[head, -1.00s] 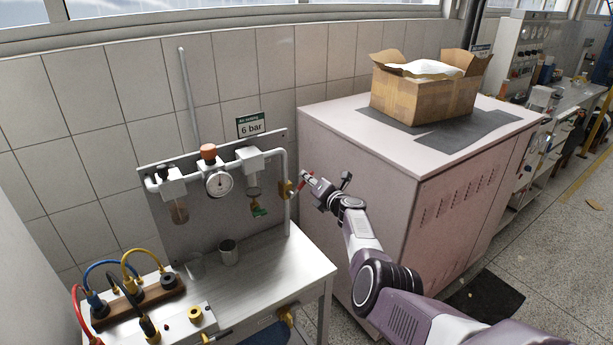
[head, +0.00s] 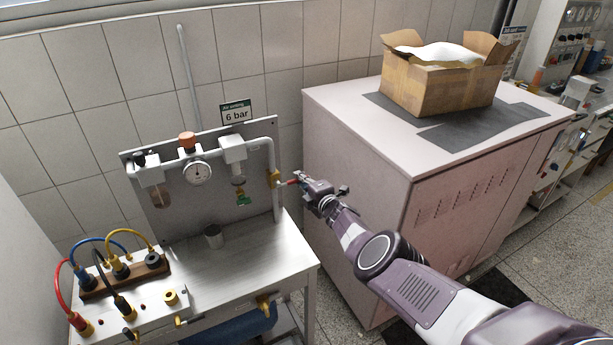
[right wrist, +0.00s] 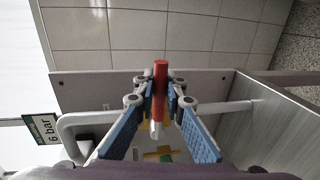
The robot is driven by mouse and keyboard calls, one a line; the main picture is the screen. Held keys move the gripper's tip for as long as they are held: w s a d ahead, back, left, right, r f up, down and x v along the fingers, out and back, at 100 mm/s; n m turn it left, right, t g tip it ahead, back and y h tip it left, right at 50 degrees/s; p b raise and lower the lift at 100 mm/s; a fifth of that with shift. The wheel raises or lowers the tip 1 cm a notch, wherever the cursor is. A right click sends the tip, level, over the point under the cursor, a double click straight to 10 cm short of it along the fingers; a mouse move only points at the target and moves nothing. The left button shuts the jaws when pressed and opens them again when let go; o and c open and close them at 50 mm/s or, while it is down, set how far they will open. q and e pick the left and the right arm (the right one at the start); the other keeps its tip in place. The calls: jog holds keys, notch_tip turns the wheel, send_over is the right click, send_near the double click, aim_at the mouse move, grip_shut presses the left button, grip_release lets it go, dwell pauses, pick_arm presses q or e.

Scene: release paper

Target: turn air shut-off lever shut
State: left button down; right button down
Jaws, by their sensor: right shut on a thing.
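The air shut-off lever has a red handle (right wrist: 160,88) and sits on a brass valve (head: 275,179) on the white pipe at the right side of the grey panel. In the head view the red lever (head: 293,182) points right, away from the pipe. My right gripper (head: 302,181) is at the lever's outer end. In the right wrist view my right gripper (right wrist: 160,95) is shut on the red handle, with one blue-padded finger on each side. The valve is partly hidden behind the fingers there. My left gripper is not in view.
The panel (head: 215,205) carries a gauge (head: 197,173) and filter bowls above a metal bench (head: 240,252). A pink cabinet (head: 365,210) with an open cardboard box (head: 440,90) stands close to the right of my gripper.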

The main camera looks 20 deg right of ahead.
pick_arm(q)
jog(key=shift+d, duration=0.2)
pick_arm(e)
jog(key=shift+f, duration=0.1)
jog(key=c, duration=2)
grip_release()
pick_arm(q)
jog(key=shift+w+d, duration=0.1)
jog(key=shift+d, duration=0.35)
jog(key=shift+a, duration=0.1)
